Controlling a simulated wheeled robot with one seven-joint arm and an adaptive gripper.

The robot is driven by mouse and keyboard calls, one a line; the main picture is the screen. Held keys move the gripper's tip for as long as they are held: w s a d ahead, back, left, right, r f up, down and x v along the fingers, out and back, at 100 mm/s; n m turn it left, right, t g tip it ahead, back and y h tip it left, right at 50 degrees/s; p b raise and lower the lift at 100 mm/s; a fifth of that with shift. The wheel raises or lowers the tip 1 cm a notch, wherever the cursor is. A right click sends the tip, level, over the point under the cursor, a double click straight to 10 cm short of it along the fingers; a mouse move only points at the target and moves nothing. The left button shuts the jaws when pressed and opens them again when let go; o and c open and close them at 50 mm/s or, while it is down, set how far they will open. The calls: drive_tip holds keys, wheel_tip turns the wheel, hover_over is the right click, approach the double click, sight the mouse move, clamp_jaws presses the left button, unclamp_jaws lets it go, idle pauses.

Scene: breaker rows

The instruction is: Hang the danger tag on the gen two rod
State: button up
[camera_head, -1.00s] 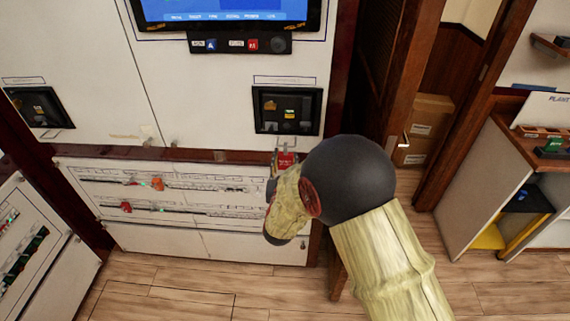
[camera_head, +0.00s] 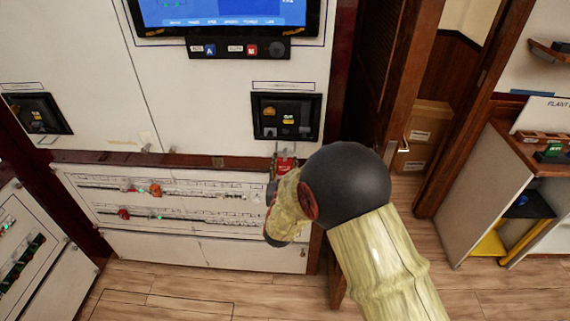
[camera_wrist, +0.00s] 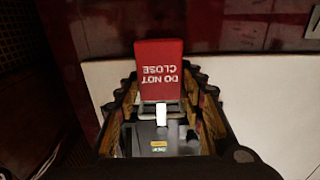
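The red danger tag (camera_head: 284,164) is at the end of my arm, just below the dark recessed breaker window (camera_head: 287,116) on the right of the cabinet. In the wrist view the danger tag (camera_wrist: 160,65) reads "DO NOT CLOSE" upside down. My gripper (camera_wrist: 161,85) has its fingers against both side edges of the tag. A metal loop and a small white piece (camera_wrist: 162,114) show at the tag's lettered end. A small metal rod (camera_head: 287,151) shows below the window. I cannot tell whether the loop is around it. My gripper's fingers are mostly hidden in the head view.
A second recessed window (camera_head: 37,113) is at the left with a small rod below it. An open wooden doorway with boxes (camera_head: 423,135) and a shelf unit (camera_head: 480,190) stand to the right.

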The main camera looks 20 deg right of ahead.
drive_tip(key=o, duration=0.5)
drive_tip(key=shift+c, duration=0.2)
